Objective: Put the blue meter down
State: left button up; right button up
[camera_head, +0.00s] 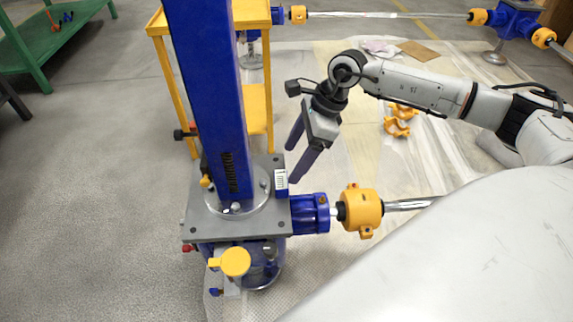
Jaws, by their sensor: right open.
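The blue meter (281,192) is a small block with a pale marked face. It appears to rest upright on the right edge of the grey plate (262,226), at the foot of the big blue column. My right gripper (292,165) is open, its two dark fingers pointing down and left. The fingertips are just above and beside the meter, with nothing between them. I cannot tell whether a fingertip touches the meter. My left gripper is not in view.
The tall blue column (208,90) rises left of my gripper. A yellow collar (360,210) on a metal rod sits right of the plate. A yellow stand (259,110) is behind the column. Orange clamps (397,126) lie on the floor sheet. Open floor lies left.

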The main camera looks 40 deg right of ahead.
jog(key=shift+p+v, duration=0.3)
jog(key=shift+v, duration=1.8)
